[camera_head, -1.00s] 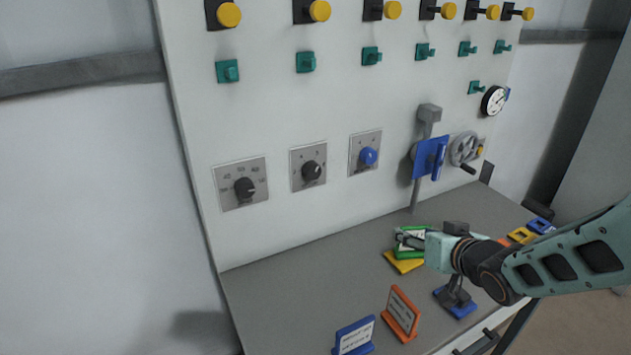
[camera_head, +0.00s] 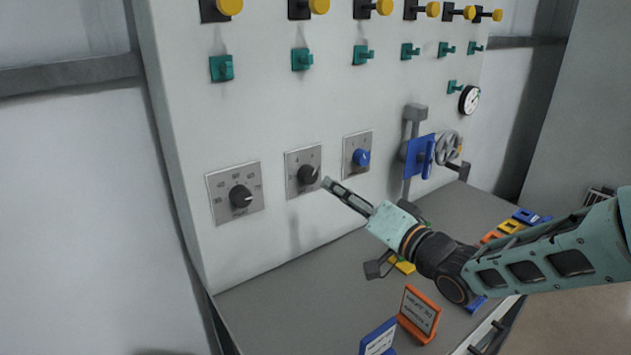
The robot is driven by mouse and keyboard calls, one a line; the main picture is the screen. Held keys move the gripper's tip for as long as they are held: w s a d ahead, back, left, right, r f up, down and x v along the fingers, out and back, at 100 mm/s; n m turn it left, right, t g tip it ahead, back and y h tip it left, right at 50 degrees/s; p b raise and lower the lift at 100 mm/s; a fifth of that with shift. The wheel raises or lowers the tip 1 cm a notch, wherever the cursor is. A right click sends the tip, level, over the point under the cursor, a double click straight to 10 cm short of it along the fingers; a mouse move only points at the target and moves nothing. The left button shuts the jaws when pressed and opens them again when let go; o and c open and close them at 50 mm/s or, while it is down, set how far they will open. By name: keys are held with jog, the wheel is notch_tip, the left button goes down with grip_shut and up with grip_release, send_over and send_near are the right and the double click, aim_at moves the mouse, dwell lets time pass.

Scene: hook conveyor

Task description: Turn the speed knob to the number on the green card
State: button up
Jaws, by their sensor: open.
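Three square dial plates are on the upright panel. The left one has a black knob (camera_head: 240,196) with a scale of larger numbers, some of them tens. The middle one has a black knob (camera_head: 308,174) with small single digits around it. The right one has a blue knob (camera_head: 361,158). The plate labels are too small to read, so I cannot tell which is the speed knob. My gripper (camera_head: 328,185) is open, its tips just right of and below the middle knob; contact cannot be told. The green card is hidden behind my arm.
A blue card stand (camera_head: 378,340) and an orange one (camera_head: 418,313) stand at the desk's front. A blue lever plate (camera_head: 420,156), a handwheel (camera_head: 448,147) and a gauge (camera_head: 469,99) are to the right. The desk's left part is clear.

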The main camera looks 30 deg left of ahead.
aim_at(313, 176)
jog(key=b+x, duration=0.1)
jog(key=x, duration=0.8)
jog(key=shift+f, duration=0.1)
jog(key=shift+c, duration=0.3)
jog(key=c, duration=1.1)
